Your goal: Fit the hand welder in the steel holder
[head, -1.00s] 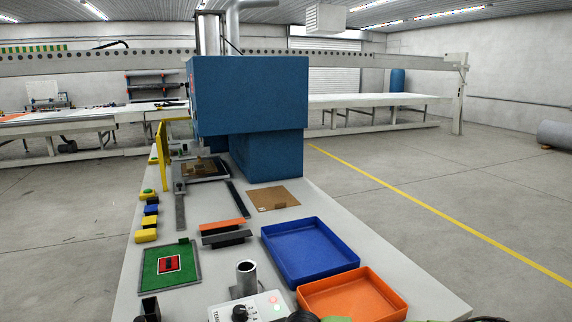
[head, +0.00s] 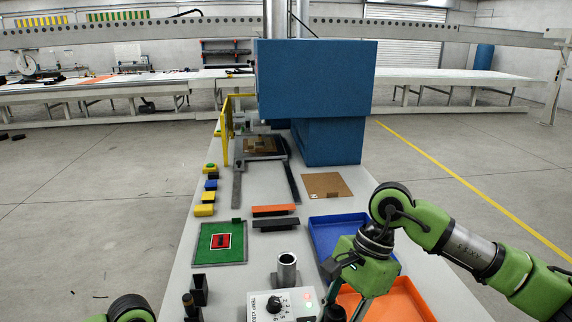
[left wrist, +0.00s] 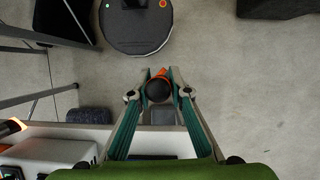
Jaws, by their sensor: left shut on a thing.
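The hand welder (left wrist: 158,91) shows end-on as a black round body with an orange part, in the left wrist view. My left gripper (left wrist: 159,76) is shut on it, one finger on each side. Bare floor and the table edge lie behind it there. In the head view the left gripper and the welder are out of sight; only a green arm part shows at bottom left. The steel holder (head: 287,271) is an upright open tube behind the temperature control box, with nothing seen in it. My right gripper (head: 348,300) hangs right of the holder, its fingertips unclear.
The control box (head: 279,305) stands at the table's front. A blue tray (head: 322,236) and an orange tray (head: 405,302) lie to the right, partly behind my right arm. A green mat (head: 204,249) and black upright pieces (head: 198,290) are to the left. The blue press (head: 312,80) stands behind.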

